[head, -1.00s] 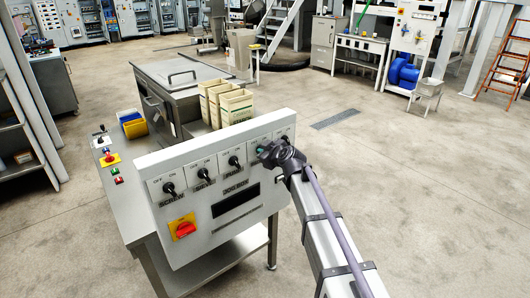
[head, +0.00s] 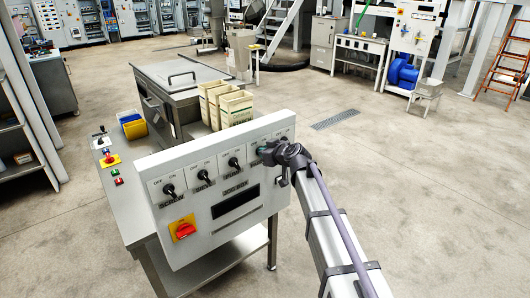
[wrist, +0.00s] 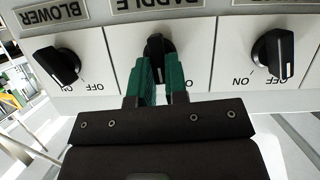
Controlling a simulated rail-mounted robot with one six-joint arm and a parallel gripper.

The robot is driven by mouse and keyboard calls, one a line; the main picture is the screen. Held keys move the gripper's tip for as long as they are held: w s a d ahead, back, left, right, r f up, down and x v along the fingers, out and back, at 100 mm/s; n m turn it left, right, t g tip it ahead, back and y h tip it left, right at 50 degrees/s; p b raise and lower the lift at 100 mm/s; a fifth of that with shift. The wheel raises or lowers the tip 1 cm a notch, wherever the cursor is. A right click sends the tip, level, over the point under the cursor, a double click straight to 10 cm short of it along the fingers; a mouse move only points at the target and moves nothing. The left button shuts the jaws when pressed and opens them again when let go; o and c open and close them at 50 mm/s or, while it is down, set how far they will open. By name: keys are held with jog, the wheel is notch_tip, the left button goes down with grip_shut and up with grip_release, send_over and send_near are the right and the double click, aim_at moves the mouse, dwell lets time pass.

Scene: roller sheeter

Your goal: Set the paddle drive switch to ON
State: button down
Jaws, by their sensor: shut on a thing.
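The paddle switch (wrist: 159,47) is a black rotary knob under the PADDLE label, in the middle of the wrist view, which shows the panel upside down. My gripper (wrist: 161,75) has its green fingers on either side of this knob and is shut on it. The knob's white mark sits between the fingers, and its exact angle is hard to tell. The panel's OFF and ON words are partly covered by the fingers. In the head view, my gripper (head: 262,150) reaches the right part of the white control panel (head: 265,200) and hides the knob.
The blower knob (wrist: 57,63) is close on one side of the paddle knob, and another black knob (wrist: 273,55) is close on the other. A red and yellow switch (head: 183,228) is low on the panel. Cream bins (head: 236,107) stand behind it. Open floor lies right.

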jog(key=m, duration=0.1)
jog(key=m+g+y, duration=0.1)
jog(key=m+y, duration=0.1)
jog(key=shift+w+d+f+m+g+b, duration=0.1)
jog(key=shift+w+d+m+g+b, duration=0.05)
jog(key=shift+d+m+g+b, duration=0.2)
jog(key=shift+a, duration=0.1)
dwell(0.3)
jog(key=c, duration=1.1)
grip_release()
jog(key=shift+c, duration=0.2)
jog(key=p+v, duration=0.4)
jog(key=v, duration=0.6)
jog(key=shift+d, duration=0.35)
